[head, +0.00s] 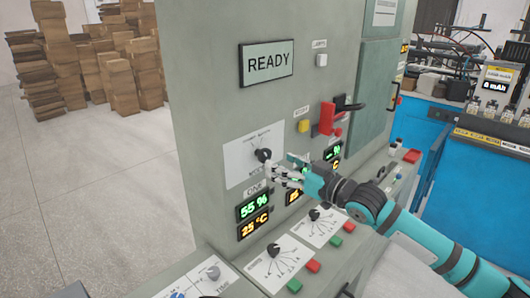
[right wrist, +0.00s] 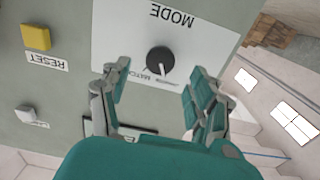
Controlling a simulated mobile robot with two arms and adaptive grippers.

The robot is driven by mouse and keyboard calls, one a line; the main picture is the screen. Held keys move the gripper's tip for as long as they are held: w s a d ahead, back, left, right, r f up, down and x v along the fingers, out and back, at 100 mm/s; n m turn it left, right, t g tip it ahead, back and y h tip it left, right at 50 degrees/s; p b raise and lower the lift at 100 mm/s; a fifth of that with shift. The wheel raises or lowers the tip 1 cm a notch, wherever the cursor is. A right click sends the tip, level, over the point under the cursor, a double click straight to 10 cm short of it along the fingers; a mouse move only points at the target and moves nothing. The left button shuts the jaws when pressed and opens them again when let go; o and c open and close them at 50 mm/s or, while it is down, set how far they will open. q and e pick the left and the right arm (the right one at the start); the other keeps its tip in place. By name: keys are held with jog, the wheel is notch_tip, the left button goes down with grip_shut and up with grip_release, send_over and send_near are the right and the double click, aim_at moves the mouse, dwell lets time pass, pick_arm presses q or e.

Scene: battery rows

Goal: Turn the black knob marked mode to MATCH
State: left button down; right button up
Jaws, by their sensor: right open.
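The black mode knob (head: 263,155) sits on a white plate (head: 243,160) on the front of the grey-green cabinet. In the right wrist view the knob (right wrist: 160,60) shows upside down, with MODE printed on its plate (right wrist: 140,30) and MATCH readable beside the knob. I cannot tell for sure which mark it points to. My right gripper (head: 284,172) is open just in front of the knob, to its lower right. In the right wrist view its two fingers (right wrist: 157,80) stand apart on either side of the knob, with no clear contact. My left gripper is out of view.
A READY screen (head: 266,63) is above the plate. A yellow RESET button (head: 303,126) and a red handle (head: 328,118) are to the right. Lit displays (head: 254,213) and smaller knobs (head: 273,250) lie below. Cardboard boxes (head: 120,85) stand behind on the left.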

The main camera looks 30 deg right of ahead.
aim_at(267, 157)
jog(key=p+x, duration=0.1)
jog(key=x, duration=0.4)
jog(key=shift+w+a+r+p, duration=0.1)
jog(key=shift+w+r+p, duration=0.05)
jog(key=shift+w+p, duration=0.15)
jog(key=shift+w+a, duration=0.25)
jog(key=shift+w, duration=0.25)
jog(key=c, duration=1.2)
